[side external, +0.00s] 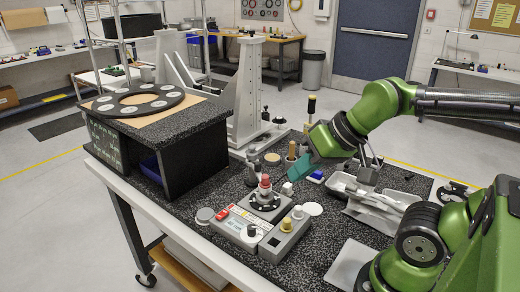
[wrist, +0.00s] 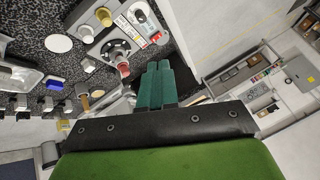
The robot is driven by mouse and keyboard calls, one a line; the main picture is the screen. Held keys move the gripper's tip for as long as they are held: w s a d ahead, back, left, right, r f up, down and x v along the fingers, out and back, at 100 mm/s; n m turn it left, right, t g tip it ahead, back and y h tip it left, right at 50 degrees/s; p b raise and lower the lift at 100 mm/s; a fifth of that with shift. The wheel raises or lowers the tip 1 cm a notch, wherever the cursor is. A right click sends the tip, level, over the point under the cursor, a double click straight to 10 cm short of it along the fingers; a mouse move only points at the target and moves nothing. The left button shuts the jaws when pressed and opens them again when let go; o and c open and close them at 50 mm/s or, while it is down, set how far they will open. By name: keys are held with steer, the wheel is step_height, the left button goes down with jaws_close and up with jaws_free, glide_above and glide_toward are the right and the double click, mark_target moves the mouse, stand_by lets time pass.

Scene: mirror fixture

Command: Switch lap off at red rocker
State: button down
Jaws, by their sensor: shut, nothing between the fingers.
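The red rocker (side external: 222,215) sits at the left end of the sloped top of a grey control box (side external: 262,247). My gripper (side external: 296,173) has teal fingers that are closed together and empty. It hangs above the bench, up and to the right of the box, apart from the rocker. The closed fingers (wrist: 157,66) point toward the box side in the wrist view. Whether the rocker is on or off is too small to tell.
A red-topped post (side external: 265,183) stands on a dark round base behind the rocker. A black speckled stand (side external: 180,150) carries a ringed disc (side external: 137,103). Metal trays (side external: 380,210) lie to the right.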

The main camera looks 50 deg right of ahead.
steer(key=m+g+h, duration=0.2)
steer(key=m+g, duration=0.5)
steer(key=m, duration=0.7)
glide_above(225, 212)
step_height(225, 212, down, 6)
steer(key=shift+f, duration=0.15)
step_height(225, 212, down, 14)
steer(key=shift+r, duration=0.1)
